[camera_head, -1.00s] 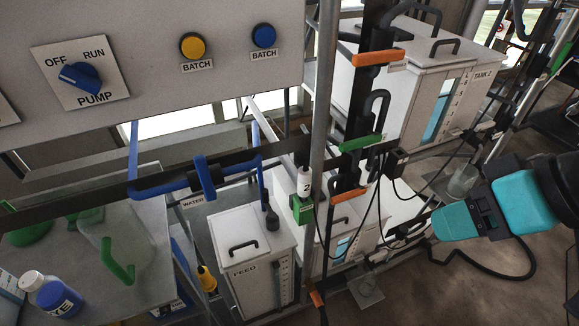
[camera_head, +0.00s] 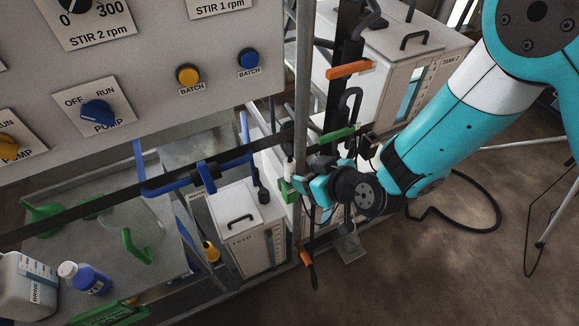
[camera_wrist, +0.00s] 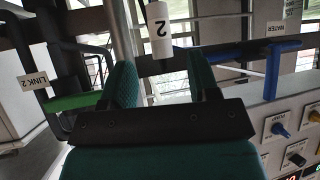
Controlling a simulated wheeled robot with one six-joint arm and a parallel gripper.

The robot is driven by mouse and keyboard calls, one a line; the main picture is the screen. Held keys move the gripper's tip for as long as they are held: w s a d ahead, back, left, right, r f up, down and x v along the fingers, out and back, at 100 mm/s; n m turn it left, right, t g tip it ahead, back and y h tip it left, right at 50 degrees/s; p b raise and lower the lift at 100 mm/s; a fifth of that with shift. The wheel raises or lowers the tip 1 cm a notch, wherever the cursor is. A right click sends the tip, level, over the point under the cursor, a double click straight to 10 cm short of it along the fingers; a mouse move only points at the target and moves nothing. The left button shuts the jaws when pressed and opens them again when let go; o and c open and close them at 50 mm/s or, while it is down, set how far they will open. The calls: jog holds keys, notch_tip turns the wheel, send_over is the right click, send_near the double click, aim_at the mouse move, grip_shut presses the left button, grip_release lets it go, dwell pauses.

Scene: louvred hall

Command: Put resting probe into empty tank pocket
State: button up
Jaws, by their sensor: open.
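A white cylinder marked 2 (camera_head: 289,170), which looks like the resting probe, stands upright at a green block (camera_head: 286,190) beside the grey post. In the wrist view the cylinder (camera_wrist: 158,35) appears upside down, in line with the gap between my fingers. My gripper (camera_head: 304,186) is open and close to the cylinder, right of it in the head view. In the wrist view my two teal fingers (camera_wrist: 163,82) stand apart with nothing clearly between them. The tank labelled TANK 2 (camera_head: 388,92) stands behind, partly covered by my arm. I cannot make out an empty pocket.
A grey post (camera_head: 303,85) and a black rail (camera_head: 105,192) stand close to my gripper. Orange (camera_head: 350,69) and green (camera_head: 336,135) handles stick out nearby. The FEED tank (camera_head: 240,232) is lower left. The control panel (camera_head: 160,50) fills the upper left.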

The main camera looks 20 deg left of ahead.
aim_at(294, 171)
jog(key=b+x, duration=0.2)
jog(key=x, duration=0.3)
jog(key=shift+f, duration=0.15)
jog(key=shift+b+x, duration=0.55)
jog(key=shift+x, duration=0.25)
jog(key=shift+b, duration=0.3)
grip_shut()
